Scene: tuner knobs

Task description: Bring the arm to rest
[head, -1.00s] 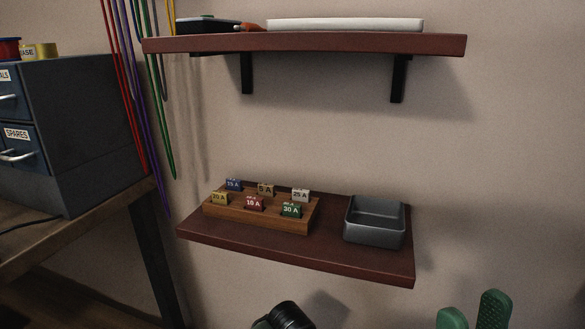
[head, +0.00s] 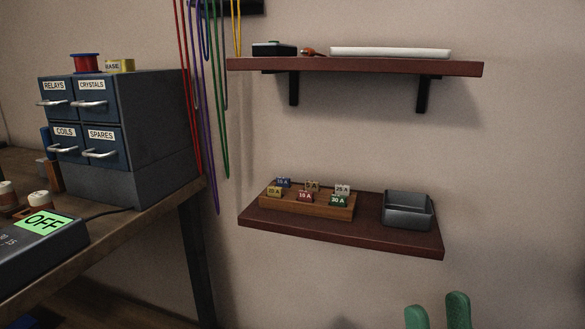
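My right gripper (head: 437,308) shows at the bottom right of the head view as two green fingers standing apart. Only the wall shows between them, so it is open and looks empty. It is below the lower shelf's right end in the picture, and the rest of its arm is out of frame. My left gripper is not in view.
A lower shelf (head: 340,236) holds a wooden rack (head: 300,207) of labelled fuses and a grey tray (head: 408,212). An upper shelf (head: 360,67) is above. At left are a drawer cabinet (head: 125,165), hanging cables (head: 212,100) and a device reading OFF (head: 42,235).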

